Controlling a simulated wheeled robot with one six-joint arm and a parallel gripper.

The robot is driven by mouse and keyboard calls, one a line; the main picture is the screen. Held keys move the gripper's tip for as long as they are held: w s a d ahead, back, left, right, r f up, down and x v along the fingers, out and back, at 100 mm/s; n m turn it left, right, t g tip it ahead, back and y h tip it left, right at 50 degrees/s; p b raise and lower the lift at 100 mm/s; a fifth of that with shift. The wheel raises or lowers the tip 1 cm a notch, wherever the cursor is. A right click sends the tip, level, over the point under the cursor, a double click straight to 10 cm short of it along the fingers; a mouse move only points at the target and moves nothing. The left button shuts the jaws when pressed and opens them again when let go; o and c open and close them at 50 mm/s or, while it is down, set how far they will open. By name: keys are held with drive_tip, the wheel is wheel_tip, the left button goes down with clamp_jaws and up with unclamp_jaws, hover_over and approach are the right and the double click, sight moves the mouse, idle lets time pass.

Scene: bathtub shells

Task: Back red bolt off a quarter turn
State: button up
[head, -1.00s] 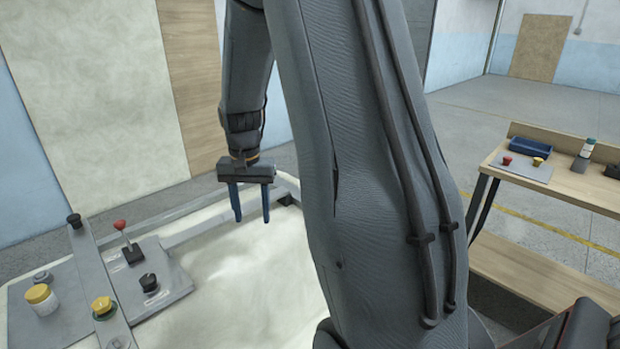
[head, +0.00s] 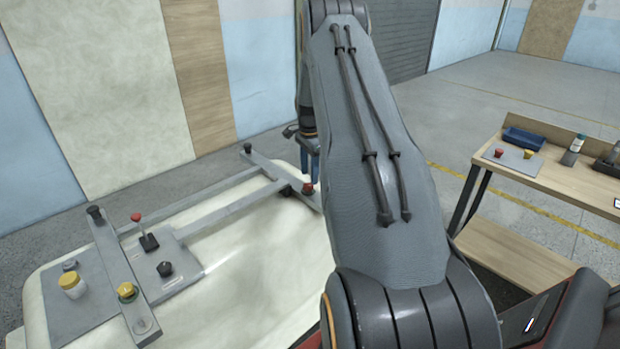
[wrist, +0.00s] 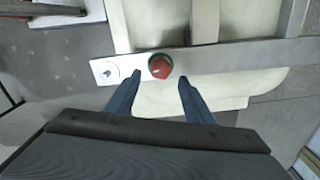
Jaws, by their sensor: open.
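The red bolt (head: 307,189) stands on a grey metal cross bar (head: 262,168) at the far end of the cream tub shell. In the wrist view its round red head (wrist: 161,66) sits on the bar, beside a round mark or hole (wrist: 111,72). My gripper (head: 310,179) is open, its two blue fingers pointing down just over the bolt. In the wrist view the fingers (wrist: 160,77) are spread to either side of the bolt, nearer the camera, and the bolt shows between their tips. I cannot tell whether they touch it. My arm hides part of the bar's right end in the head view.
A wooden bench (head: 565,185) stands right, with a blue tray (head: 523,139).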

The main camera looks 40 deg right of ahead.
sight(309, 184)
drive_tip(key=shift+f+p, duration=0.65)
drive_tip(key=shift+f, duration=1.3)
drive_tip(key=c, duration=1.1)
